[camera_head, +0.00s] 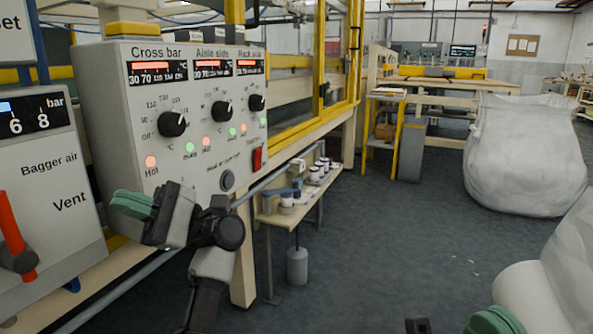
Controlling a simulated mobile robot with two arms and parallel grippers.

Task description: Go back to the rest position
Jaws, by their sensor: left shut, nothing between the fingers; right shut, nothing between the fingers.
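My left gripper (133,205) is in front of the lower left part of the grey control panel (110,110), its green fingers shut with nothing between them. Its arm rises from the bottom of the view. The panel carries three black knobs under the labels Cross bar, Aisle side and Rack side, with lit displays above them. My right gripper (495,322) shows only in part at the bottom edge, right of the middle. Its green finger part is shut and empty, over the floor near a white wrapped roll. I cannot tell whether the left gripper touches the panel.
A second panel (45,190) with a red lever (16,235) stands at the left. A low shelf with small containers (290,200) lies beyond my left arm. A big white bag (525,155) and a white roll (535,295) are at the right. The middle floor is clear.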

